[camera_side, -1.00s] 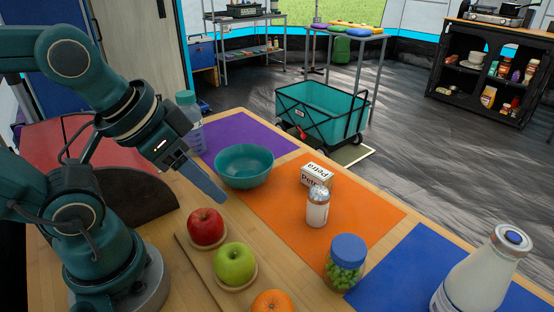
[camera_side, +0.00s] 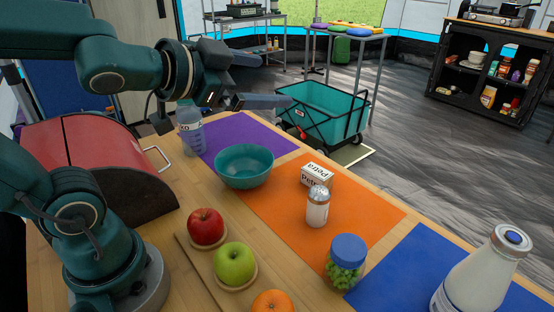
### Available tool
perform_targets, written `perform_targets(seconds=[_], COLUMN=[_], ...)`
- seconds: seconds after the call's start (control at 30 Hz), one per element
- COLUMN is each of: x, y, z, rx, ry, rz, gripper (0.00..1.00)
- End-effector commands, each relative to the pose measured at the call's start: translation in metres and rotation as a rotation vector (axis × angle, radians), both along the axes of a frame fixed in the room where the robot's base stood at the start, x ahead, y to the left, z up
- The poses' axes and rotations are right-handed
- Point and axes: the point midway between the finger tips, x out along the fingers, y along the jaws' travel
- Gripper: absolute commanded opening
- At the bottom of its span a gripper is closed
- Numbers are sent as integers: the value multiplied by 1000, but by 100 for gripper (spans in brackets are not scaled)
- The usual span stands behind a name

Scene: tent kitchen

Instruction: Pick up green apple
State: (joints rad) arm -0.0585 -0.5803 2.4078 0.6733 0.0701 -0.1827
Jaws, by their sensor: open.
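The green apple (camera_side: 234,264) sits on a small round spot of the wooden board (camera_side: 196,258) at the front of the table. A red apple (camera_side: 206,227) is just behind it and an orange (camera_side: 272,302) just in front, cut by the lower edge. My gripper (camera_side: 278,101) is raised high above the back of the table, pointing right, well away from the green apple. It is open, with nothing seen between its fingers.
A teal bowl (camera_side: 244,167) stands behind the apples. A butter box (camera_side: 316,174), a shaker (camera_side: 317,207) and a blue-lidded jar (camera_side: 346,262) stand to the right, with a white bottle (camera_side: 482,272) beyond. A red bread bin (camera_side: 96,154) is at left.

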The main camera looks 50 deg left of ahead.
Motion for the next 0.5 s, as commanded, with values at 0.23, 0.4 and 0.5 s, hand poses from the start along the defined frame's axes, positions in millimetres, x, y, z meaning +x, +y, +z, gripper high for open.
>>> perform_targets(seconds=[0.23, 0.4, 0.5], x=[36, 10, -27], y=[-48, -78, -81], z=[-6, -62, -98], rx=[256, 258, 167], ry=[-113, 6, 134], rz=[-482, -909, -1154], gripper=[100, 100, 100])
